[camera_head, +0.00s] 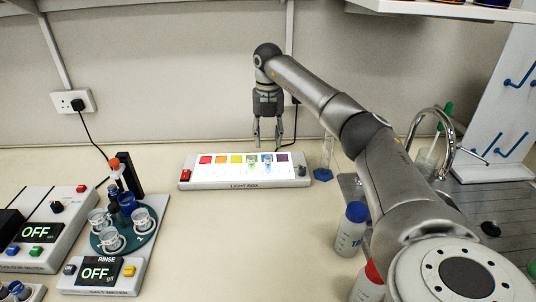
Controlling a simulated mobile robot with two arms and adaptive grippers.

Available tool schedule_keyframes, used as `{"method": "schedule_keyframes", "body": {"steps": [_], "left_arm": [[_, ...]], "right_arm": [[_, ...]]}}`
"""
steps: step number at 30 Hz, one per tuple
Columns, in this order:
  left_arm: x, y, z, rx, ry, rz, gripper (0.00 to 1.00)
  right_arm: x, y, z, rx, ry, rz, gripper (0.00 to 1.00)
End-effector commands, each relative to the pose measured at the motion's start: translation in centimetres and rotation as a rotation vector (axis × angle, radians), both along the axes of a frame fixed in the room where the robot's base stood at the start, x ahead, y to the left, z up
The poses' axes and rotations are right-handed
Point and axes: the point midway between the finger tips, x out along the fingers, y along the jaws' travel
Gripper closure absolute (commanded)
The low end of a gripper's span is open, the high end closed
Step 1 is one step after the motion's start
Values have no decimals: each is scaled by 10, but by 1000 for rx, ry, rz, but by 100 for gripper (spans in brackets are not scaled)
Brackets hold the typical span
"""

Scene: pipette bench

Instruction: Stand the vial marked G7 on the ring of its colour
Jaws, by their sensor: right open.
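My right gripper (267,138) points straight down at the back of the bench, with its fingers apart and nothing seen between them. It hangs over the light box (223,180), near the green and blue end of its row of coloured squares. A small greenish item (251,163) and a small bluish item (267,162), possibly vials, show on the box by the fingertips. Their marks are too small to read, so I cannot tell which vial is G7. I cannot make out any ring clearly. My left gripper is out of view.
A rinse device (100,273) with a round teal carousel (148,236) of cups stands at the left. A blue-capped bottle (351,230), a clear cylinder (325,160) and a sink tap (447,140) are at the right. The middle front bench is clear.

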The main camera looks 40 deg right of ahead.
Motion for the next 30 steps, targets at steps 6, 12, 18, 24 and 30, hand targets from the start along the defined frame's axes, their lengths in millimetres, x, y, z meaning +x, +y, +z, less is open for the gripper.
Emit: {"method": "schedule_keyframes", "body": {"steps": [6,12,18,24,30], "left_arm": [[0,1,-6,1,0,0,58],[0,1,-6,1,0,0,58],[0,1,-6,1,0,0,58],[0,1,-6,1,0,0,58],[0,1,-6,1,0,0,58]], "right_arm": [[1,0,31,-1,-1,0,60],[0,0,40,0,1,0,60],[0,0,40,0,1,0,60],[0,0,40,0,1,0,60],[0,0,40,0,1,0,60]]}}
